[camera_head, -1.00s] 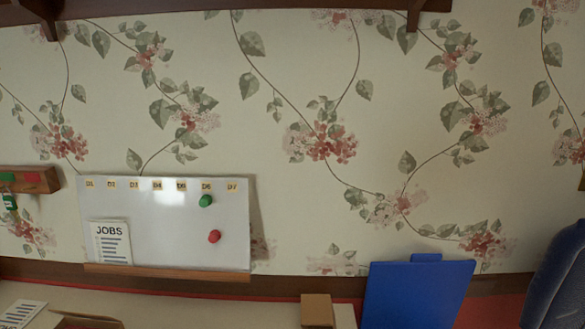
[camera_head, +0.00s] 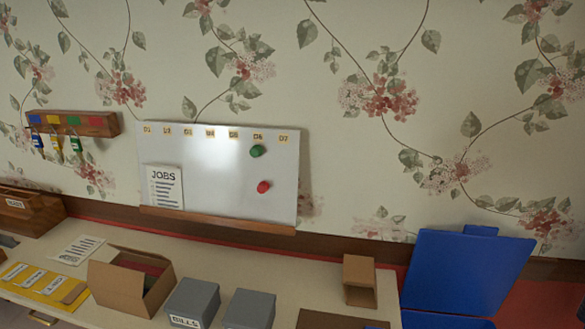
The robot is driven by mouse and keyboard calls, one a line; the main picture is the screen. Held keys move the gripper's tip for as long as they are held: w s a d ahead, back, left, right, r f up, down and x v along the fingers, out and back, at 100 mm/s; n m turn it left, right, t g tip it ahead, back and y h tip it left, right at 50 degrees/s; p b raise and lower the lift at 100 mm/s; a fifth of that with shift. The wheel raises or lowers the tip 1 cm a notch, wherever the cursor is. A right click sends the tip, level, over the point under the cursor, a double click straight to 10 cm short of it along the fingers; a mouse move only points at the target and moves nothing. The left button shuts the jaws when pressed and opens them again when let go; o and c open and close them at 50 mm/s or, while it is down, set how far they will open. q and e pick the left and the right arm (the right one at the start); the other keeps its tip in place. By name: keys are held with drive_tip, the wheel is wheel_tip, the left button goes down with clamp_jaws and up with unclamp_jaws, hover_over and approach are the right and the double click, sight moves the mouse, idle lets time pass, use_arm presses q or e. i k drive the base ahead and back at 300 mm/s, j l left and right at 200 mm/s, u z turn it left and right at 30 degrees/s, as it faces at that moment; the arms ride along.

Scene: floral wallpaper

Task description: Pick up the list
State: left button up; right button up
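Two printed sheets show in the head view, and I cannot tell which one is the list. One white sheet headed "JOBS" (camera_head: 165,187) is upright against the lower left of the whiteboard (camera_head: 225,175), just above its wooden ledge. Another white sheet with printed lines (camera_head: 78,249) lies flat on the table (camera_head: 235,270), toward the back left. Its text is too small to read. Neither of my grippers is in view.
An open cardboard box (camera_head: 130,285), yellow folder (camera_head: 45,285), grey boxes (camera_head: 192,303), one marked "BILLS", and a small brown box (camera_head: 359,280) occupy the table. Keys hang from a wall rack (camera_head: 75,122). A blue object (camera_head: 462,270) stands at right.

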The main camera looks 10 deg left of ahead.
sight(166, 186)
drive_tip(key=z, duration=1.05)
drive_tip(key=u, duration=2.15)
